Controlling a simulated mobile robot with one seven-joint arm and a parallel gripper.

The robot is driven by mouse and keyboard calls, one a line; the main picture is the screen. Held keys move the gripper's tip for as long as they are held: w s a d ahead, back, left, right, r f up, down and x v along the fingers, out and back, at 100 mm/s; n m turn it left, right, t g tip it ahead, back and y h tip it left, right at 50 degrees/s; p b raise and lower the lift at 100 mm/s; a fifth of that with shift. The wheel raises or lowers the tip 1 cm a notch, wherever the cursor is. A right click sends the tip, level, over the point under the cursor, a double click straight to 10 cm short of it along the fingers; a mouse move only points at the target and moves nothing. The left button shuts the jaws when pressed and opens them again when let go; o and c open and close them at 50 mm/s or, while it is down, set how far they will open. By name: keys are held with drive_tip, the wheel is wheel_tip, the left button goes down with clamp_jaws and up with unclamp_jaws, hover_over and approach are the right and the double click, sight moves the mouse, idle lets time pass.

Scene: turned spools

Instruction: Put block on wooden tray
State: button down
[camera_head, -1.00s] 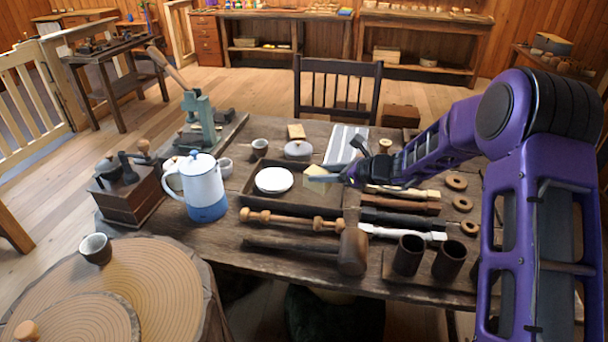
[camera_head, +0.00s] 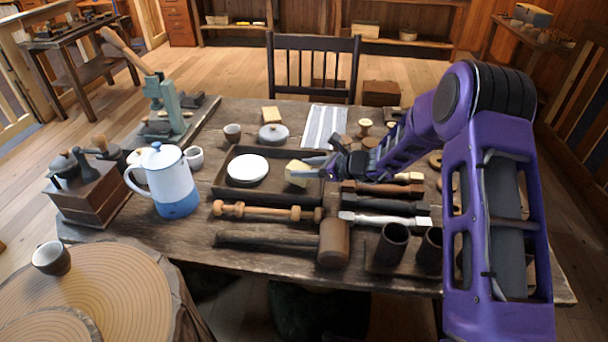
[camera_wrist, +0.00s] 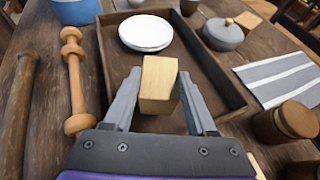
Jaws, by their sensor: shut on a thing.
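My gripper (camera_head: 316,171) is shut on a pale wooden block (camera_head: 297,173). In the wrist view the block (camera_wrist: 158,80) sits between the two grey fingers. The dark wooden tray (camera_head: 222,184) lies on the table, with a white round dish (camera_head: 247,168) in its left part. The block is over the right part of the tray, to the right of the dish in the head view. I cannot tell whether the block touches the tray floor. The tray's right side is partly hidden by my gripper.
A turned wooden spindle (camera_head: 265,211) and a mallet (camera_head: 333,245) lie in front of the tray. A white and blue jug (camera_head: 170,182) stands to its left. A lidded grey pot (camera_head: 273,135) and a striped cloth (camera_head: 324,125) are behind it. Several tools lie to its right.

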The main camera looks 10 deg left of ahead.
drive_tip(key=shift+f, duration=1.1)
drive_tip(key=shift+f+b, duration=0.25)
drive_tip(key=shift+b, duration=0.05)
drive_tip(key=shift+c, duration=1)
unclamp_jaws()
drive_tip(key=shift+r, duration=0.1)
drive_tip(key=shift+r, duration=0.1)
drive_tip(key=shift+d+r+p, duration=0.1)
drive_tip(key=shift+r+p, duration=0.1)
drive_tip(key=shift+p, duration=0.15)
drive_tip(key=v, duration=1.1)
drive_tip(key=shift+d+p, duration=0.35)
drive_tip(key=shift+p, duration=0.1)
drive_tip(key=shift+s, duration=0.15)
